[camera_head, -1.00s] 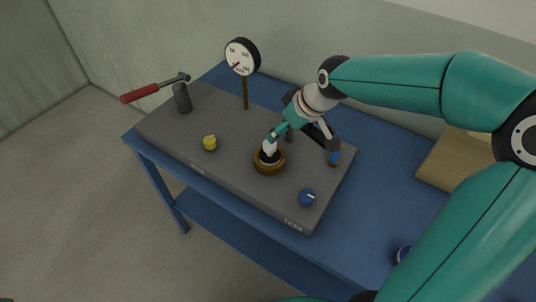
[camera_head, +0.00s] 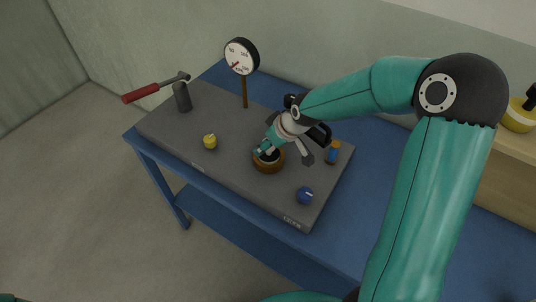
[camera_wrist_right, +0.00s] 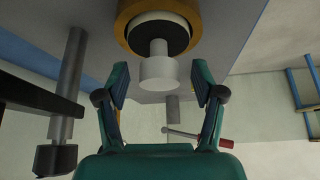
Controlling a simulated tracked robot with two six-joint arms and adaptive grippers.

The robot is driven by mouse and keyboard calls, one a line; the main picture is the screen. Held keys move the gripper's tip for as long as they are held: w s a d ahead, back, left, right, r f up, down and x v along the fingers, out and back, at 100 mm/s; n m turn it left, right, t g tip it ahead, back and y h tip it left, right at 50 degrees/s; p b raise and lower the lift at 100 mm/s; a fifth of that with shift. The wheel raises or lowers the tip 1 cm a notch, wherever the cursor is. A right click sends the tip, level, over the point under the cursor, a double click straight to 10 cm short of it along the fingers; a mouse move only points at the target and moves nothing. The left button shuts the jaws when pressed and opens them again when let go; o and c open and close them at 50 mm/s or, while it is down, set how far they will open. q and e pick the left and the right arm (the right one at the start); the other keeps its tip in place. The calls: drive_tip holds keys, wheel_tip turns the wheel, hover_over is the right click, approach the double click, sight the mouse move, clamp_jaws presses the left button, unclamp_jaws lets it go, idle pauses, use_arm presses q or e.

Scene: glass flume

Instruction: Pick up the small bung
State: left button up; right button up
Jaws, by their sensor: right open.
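The small bung (camera_wrist_right: 158,66) shows in the right wrist view as a pale grey stem with a wider round end, rising from a black disc. It sits in a brown-gold ring (camera_wrist_right: 128,14) with a white inner rim. In the head view the ring (camera_head: 268,168) is on the grey slab, and the bung is largely hidden by my fingers. My right gripper (camera_head: 266,148) is over the ring; in its wrist view its fingers (camera_wrist_right: 160,82) are apart, on either side of the bung's round end, with gaps showing. My left gripper is not in view.
The grey slab (camera_head: 225,165) lies on a blue table (camera_head: 375,185). It carries a yellow knob (camera_head: 210,142), a blue knob (camera_head: 305,195), an orange-topped blue piece (camera_head: 333,152), a dial gauge (camera_head: 241,57) on a post and a red-handled lever (camera_head: 142,93). The table is clear right of the slab.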

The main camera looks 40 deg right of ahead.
drive_tip(key=shift+c, duration=0.2)
clamp_jaws()
drive_tip(key=shift+r, duration=0.15)
